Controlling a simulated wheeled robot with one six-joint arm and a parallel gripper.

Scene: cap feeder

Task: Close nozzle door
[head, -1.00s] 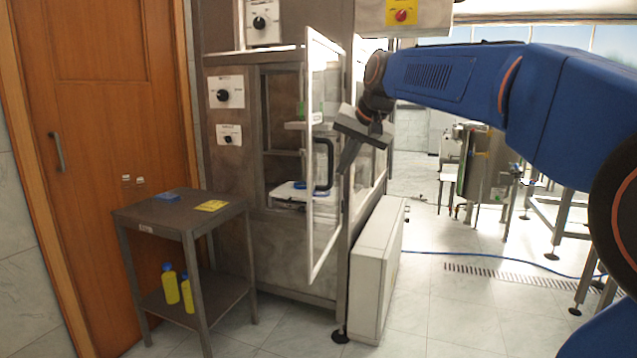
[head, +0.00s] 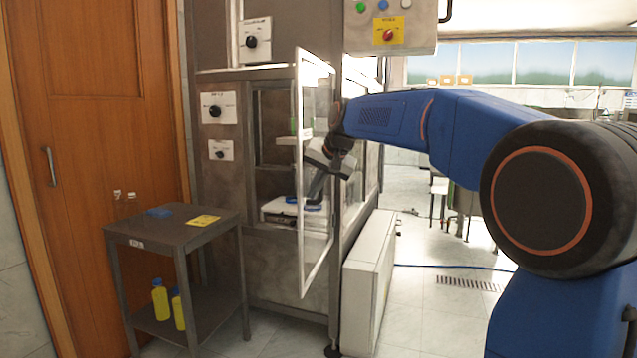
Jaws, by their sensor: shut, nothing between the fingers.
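The nozzle door (head: 301,240) is a clear panel in a pale frame on the front of the steel machine. It stands open, swung out toward me, and I see it nearly edge-on. My gripper (head: 313,196) is shut and empty, pointing down and left at the middle height of the door. It overlaps the panel where the black handle is, so the handle is mostly hidden. I cannot tell whether the fingers touch the door or the handle. Behind the door, the machine's opening (head: 272,130) shows, with a white tray and blue parts inside.
A small steel table (head: 130,230) with a yellow card and blue item stands left of the machine, yellow bottles on its lower shelf. A white cabinet (head: 368,265) stands right of the door. A control box (head: 390,25) hangs above my arm.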

